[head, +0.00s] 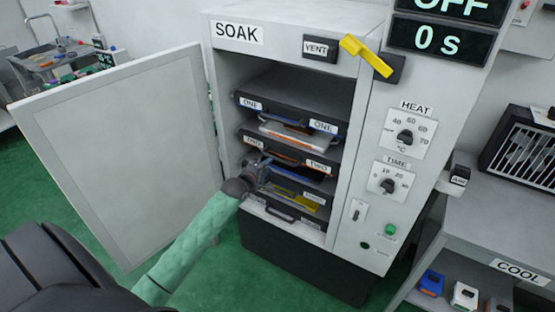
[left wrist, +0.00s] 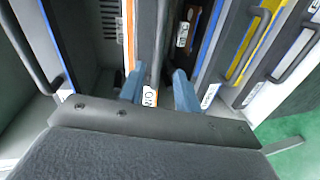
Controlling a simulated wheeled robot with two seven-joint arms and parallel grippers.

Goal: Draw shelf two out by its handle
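Shelf two (head: 284,155) is a dark tray front with white labels at both ends, inside the open SOAK cabinet (head: 265,65). My left gripper (head: 262,168) is at its left part and hides much of its handle. In the left wrist view, the two blue fingers of my left gripper (left wrist: 158,88) stand apart on either side of the dark handle bar (left wrist: 160,45) of shelf two, with a gap showing between them. The shelf's label (left wrist: 150,97) shows between the fingers. My right gripper is not in view.
Shelf one (head: 285,112) is above, and lower shelves with a yellow item (head: 292,198) are below. The cabinet door (head: 125,150) stands open at left. A yellow lever (head: 366,56) and dials (head: 405,137) are at right. A COOL bench (head: 490,245) stands further right.

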